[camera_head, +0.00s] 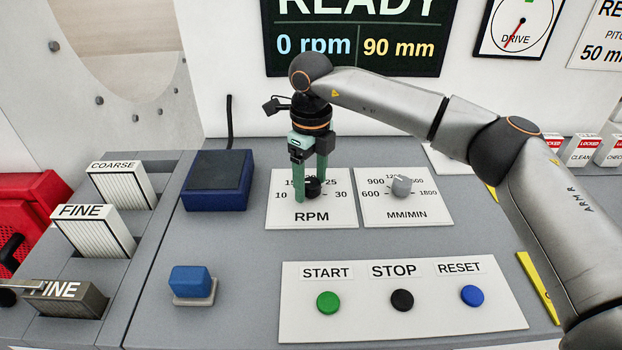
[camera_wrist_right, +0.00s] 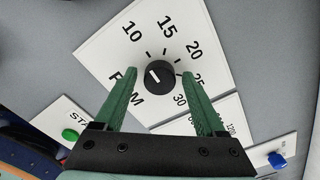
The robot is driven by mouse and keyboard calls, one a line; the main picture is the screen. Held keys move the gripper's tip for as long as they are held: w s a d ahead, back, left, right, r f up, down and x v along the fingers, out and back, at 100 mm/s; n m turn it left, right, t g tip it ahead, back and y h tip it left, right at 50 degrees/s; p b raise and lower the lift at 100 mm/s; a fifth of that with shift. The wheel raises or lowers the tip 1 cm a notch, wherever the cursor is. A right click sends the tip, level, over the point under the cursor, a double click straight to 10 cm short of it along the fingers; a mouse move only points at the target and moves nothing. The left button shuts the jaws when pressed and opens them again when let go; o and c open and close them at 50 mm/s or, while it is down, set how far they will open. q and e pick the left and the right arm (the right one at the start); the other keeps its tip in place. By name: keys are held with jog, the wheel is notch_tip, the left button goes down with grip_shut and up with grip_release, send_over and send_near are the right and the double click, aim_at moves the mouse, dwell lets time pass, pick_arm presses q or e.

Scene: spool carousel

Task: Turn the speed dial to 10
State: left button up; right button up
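The RPM dial is a black knob (camera_head: 313,187) on a white plate (camera_head: 342,216) marked 10 to 30. In the right wrist view the knob (camera_wrist_right: 160,75) carries a white line pointing up and left, roughly toward the 10 side; its exact setting is hard to read. My right gripper (camera_head: 310,187) points down over the dial. Its green fingers (camera_wrist_right: 160,80) are open, one on each side of the knob, with small gaps visible in the wrist view. The display (camera_head: 350,42) reads READY, 0 rpm and 90 mm.
A grey MM/MIN knob (camera_head: 401,186) stands right of the RPM plate. START (camera_head: 328,302), STOP (camera_head: 402,300) and RESET (camera_head: 472,295) buttons lie in front. A dark blue box (camera_head: 218,180) and a blue switch (camera_head: 190,281) are at left. The panel between them is clear.

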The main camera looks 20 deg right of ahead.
aim_at(311, 182)
jog(key=shift+o, duration=0.2)
notch_tip(311, 182, up, 12)
jog(key=shift+r, duration=0.25)
dwell(0.5)
